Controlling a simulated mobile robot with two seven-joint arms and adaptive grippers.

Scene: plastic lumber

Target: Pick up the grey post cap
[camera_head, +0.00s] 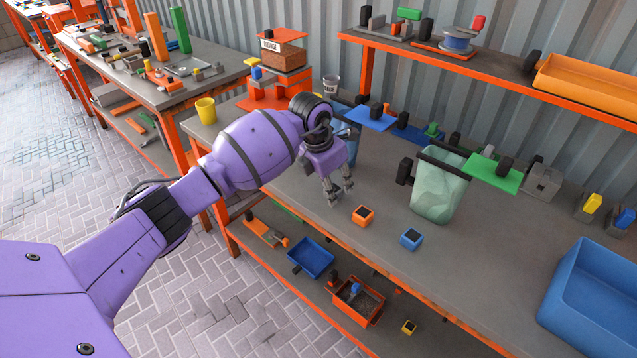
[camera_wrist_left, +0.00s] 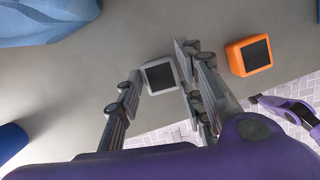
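The grey post cap (camera_wrist_left: 160,76) is a small square block with a dark top face. In the left wrist view it lies on the grey bench top, between and just beyond the two fingertips of my left gripper (camera_wrist_left: 157,68). The fingers are spread apart, with a gap showing between them and the cap. In the head view my left gripper (camera_head: 340,194) points down, low over the bench near its front edge. I cannot make out the grey cap there; the gripper seems to hide it.
An orange cap (camera_head: 363,215) sits close beside the gripper, also in the wrist view (camera_wrist_left: 250,55). A blue cap (camera_head: 411,239) lies farther right. A pale green bin (camera_head: 437,195) stands behind them. A blue crate (camera_head: 590,300) is at the right.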

